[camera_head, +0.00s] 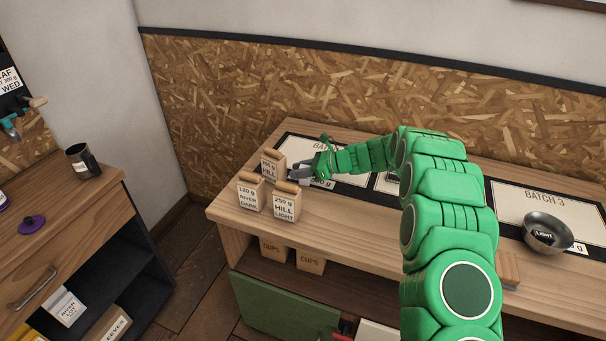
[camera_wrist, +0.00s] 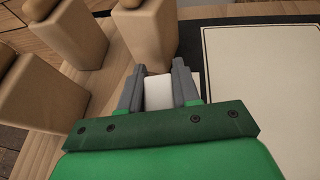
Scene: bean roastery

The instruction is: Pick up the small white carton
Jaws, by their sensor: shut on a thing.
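In the wrist view the small white carton (camera_wrist: 158,92) sits between the two grey fingers of my gripper (camera_wrist: 158,90), which is shut on it. In the head view my gripper (camera_head: 304,172) is low over the left end of the wooden bench, at the batch mat (camera_head: 345,178). The carton is mostly hidden there by the gripper and the paper bags. I cannot tell whether the carton touches the mat or is lifted.
Three paper bags stand close left of my gripper: a rear bag (camera_head: 272,167), a River Dark bag (camera_head: 250,193) and a Hill Light bag (camera_head: 286,203). A metal bowl (camera_head: 547,232) stands on the Batch 3 mat (camera_head: 520,205) at right. A side cabinet (camera_head: 60,225) stands at left.

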